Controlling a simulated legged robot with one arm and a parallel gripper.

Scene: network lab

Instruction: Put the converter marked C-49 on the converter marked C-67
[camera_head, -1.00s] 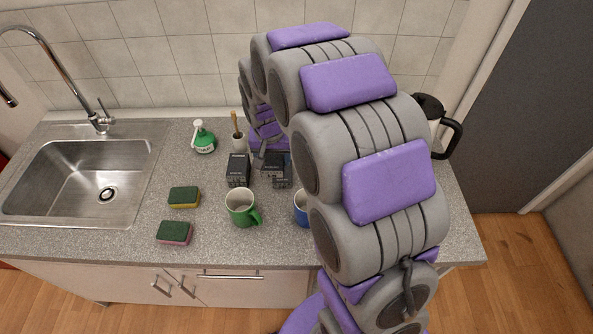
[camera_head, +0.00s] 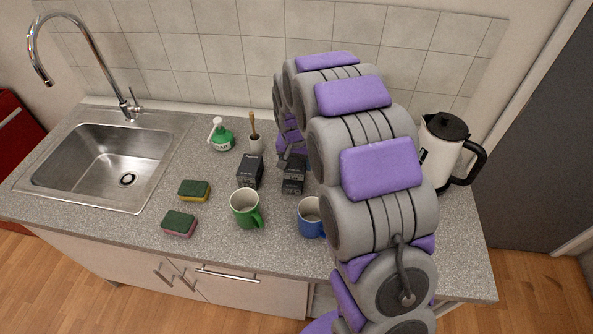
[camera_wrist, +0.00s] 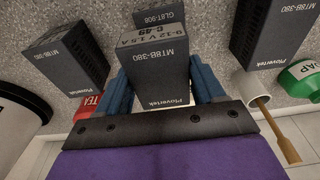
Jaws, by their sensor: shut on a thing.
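The converter marked C-49 (camera_wrist: 154,73) is a dark box with a pale label. In the wrist view it sits between the two blue fingers of my gripper (camera_wrist: 163,88), which is shut on it. Just beyond it is a dark box reading GLBT-908 (camera_wrist: 160,15), partly hidden. Dark boxes reading MTBB-380 stand on the left (camera_wrist: 66,58) and on the right (camera_wrist: 272,38). I cannot read a C-67 mark on any of them. In the head view, dark boxes (camera_head: 250,172) stand mid-counter; my arm partly hides the gripper area.
A green mug (camera_head: 245,208) and a blue mug (camera_head: 309,218) stand in front of the boxes. Two sponges (camera_head: 194,190) (camera_head: 179,223) lie left. A soap bottle (camera_head: 221,136) and brush holder (camera_head: 256,144) stand behind. The sink (camera_head: 110,160) is left, the kettle (camera_head: 442,155) right.

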